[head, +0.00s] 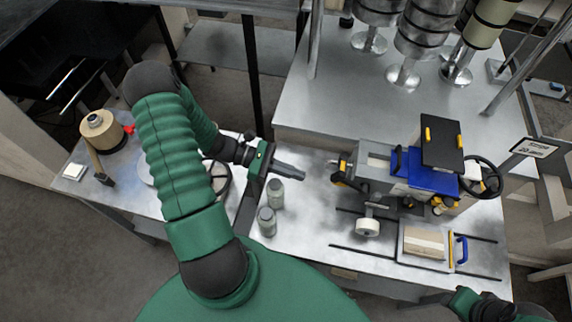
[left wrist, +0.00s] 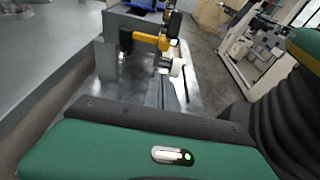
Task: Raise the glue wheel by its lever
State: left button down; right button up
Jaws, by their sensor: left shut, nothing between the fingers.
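The glue unit (head: 375,165) stands on the metal bench right of the middle. A small white wheel (head: 368,228) sits low at its front; it also shows in the left wrist view (left wrist: 177,68). A yellow and black lever (head: 340,174) sticks out at the unit's left side. What looks like the same yellow part shows near the wheel in the left wrist view (left wrist: 150,40). My left gripper (head: 302,176) is shut and empty, left of the lever with a gap between them. My right gripper (head: 428,298) is partly in view at the bottom right; its fingers are unclear.
Two grey jars (head: 275,192) (head: 267,221) stand just below my left gripper. A tray with a tan block (head: 424,241) and a blue handle lies right of the wheel. Metal rollers (head: 420,40) stand behind. A tape roll (head: 101,130) is at far left.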

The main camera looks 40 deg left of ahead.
pick_arm(q)
jog(key=w+d+r+p, duration=0.2)
jog(key=w+d+p, duration=0.1)
jog(key=d, duration=0.2)
jog(key=shift+d+r, duration=0.2)
jog(key=shift+d, duration=0.2)
jog(key=shift+w+a, duration=0.1)
jog(key=shift+w, duration=0.05)
